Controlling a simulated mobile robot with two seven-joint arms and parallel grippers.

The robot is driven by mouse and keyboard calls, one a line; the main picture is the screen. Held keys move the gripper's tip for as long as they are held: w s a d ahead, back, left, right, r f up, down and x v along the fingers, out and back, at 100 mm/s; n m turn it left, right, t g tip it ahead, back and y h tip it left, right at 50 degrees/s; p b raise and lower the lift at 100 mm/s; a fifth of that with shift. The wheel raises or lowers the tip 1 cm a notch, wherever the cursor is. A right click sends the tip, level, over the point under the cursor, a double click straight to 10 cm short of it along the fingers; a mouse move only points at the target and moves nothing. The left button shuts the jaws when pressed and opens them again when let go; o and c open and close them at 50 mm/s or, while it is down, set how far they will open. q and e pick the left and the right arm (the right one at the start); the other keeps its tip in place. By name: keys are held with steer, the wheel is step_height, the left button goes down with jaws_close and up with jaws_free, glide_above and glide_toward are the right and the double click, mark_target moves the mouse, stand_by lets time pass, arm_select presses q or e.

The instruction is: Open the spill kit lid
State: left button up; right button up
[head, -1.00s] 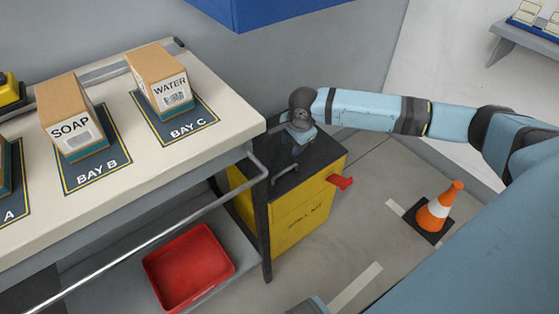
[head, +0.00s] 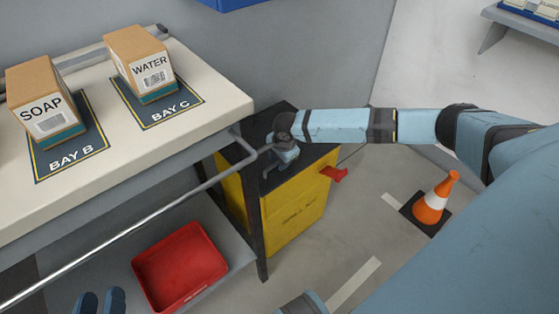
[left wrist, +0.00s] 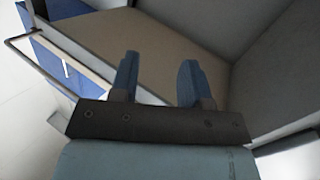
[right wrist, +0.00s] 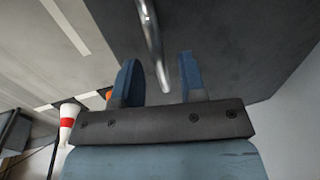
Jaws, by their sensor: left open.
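The spill kit is a yellow bin (head: 297,212) with a dark lid (head: 305,160) and a red latch (head: 335,173) on its right side. The lid looks closed. My right gripper (head: 279,164) is low over the lid, its fingers hard to make out in the head view. In the right wrist view, its fingers (right wrist: 160,80) are apart, with the metal lid handle (right wrist: 152,45) showing between them; I cannot tell whether they touch it. My left gripper (head: 100,302) is open and empty at the bottom left, also seen in the left wrist view (left wrist: 160,80).
A workbench (head: 207,128) stands left of the bin, with a soap box (head: 40,100), a water box (head: 143,65) and a front rail (head: 130,237). A red tray (head: 180,268) is on its lower shelf. A traffic cone (head: 432,200) stands right on open floor.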

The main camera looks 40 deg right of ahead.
jaws_close()
steer(key=shift+r, duration=0.15)
